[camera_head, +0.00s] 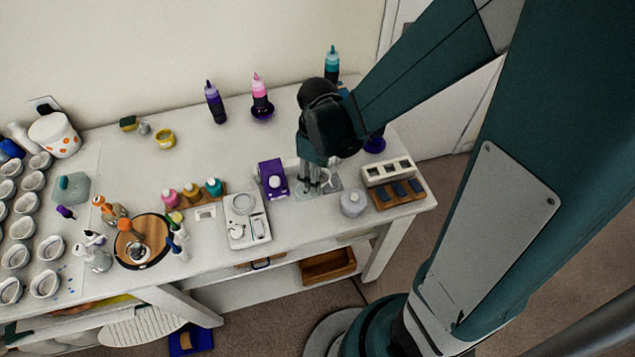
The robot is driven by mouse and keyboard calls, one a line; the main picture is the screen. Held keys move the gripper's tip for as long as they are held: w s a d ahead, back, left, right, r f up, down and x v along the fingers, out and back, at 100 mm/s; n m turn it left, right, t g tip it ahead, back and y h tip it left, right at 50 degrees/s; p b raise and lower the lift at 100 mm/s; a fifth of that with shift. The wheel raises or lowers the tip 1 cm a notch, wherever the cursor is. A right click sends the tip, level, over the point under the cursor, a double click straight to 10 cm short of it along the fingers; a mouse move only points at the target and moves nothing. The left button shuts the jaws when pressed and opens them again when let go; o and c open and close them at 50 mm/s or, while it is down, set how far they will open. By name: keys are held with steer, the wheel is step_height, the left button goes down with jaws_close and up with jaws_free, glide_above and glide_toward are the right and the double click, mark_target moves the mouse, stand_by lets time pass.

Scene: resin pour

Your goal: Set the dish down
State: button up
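My gripper (312,182) points down over the right part of the white table (350,225). Its fingertips are close to the tabletop, beside a small pale, clear-looking piece (328,183) that may be the dish. The piece is small and partly hidden by the fingers. I cannot tell whether the fingers hold it, or whether it touches the table. A grey square (334,181) lies at the same spot.
A purple box (272,179) stands left of my gripper and a grey lidded jar (353,204) to its right. A white block with square openings (388,171) is farther right. Bottles (215,103) stand behind.

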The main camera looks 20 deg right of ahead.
steer(key=shift+f, duration=2)
steer(key=shift+f+b, duration=0.2)
steer(key=shift+b, duration=0.25)
steer(key=o, duration=0.9)
steer(key=shift+r, duration=0.25)
steer(key=shift+r+p, duration=1)
steer(key=shift+r, duration=4.95)
steer(key=shift+r, duration=0.1)
